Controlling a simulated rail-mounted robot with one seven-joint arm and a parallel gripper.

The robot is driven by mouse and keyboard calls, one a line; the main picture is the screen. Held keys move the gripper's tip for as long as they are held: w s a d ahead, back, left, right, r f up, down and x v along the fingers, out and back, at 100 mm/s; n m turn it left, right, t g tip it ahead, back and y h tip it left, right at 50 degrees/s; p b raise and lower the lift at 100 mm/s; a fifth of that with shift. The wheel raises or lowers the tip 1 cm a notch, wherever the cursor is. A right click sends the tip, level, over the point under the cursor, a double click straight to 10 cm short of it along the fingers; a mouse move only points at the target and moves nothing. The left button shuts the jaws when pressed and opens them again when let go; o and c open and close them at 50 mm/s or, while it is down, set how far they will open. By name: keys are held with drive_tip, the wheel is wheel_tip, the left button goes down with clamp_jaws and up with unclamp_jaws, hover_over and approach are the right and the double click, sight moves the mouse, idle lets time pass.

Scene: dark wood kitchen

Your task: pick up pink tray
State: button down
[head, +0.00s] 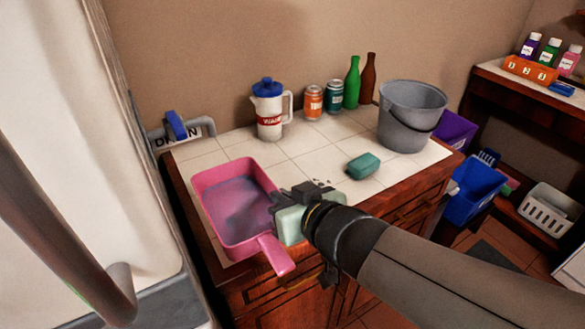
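The pink tray (211,179) lies on the left part of the white tiled counter. It is a deep rectangular pan with a short handle (275,254) pointing toward the front edge. My gripper (278,204) is at the tray's right side, close to the rim, reaching in from the lower right. Its fingers are small and partly hidden by the gripper body, so I cannot tell whether they touch the rim or are open. A pale green block-like thing (290,225) shows under the gripper, partly covered by it.
A teal sponge-like block (364,166) lies right of my gripper. A grey bucket (411,112), a white jug with blue lid (268,112), two cans (313,103) and two bottles (352,84) stand along the back.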

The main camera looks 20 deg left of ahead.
drive_tip(key=p+v, duration=0.1)
drive_tip(key=v, duration=0.2)
drive_tip(key=shift+s+a+r, duration=0.1)
drive_tip(key=shift+s+r, duration=0.1)
drive_tip(key=shift+r, duration=0.05)
drive_tip(key=shift+s+f+b, duration=0.1)
drive_tip(key=shift+s+b, duration=0.1)
drive_tip(key=shift+b, duration=0.15)
drive_tip(key=shift+s+d+r+b, duration=0.3)
drive_tip(key=shift+s+d+r, duration=0.1)
drive_tip(key=shift+d, duration=0.15)
drive_tip(key=shift+d, duration=0.2)
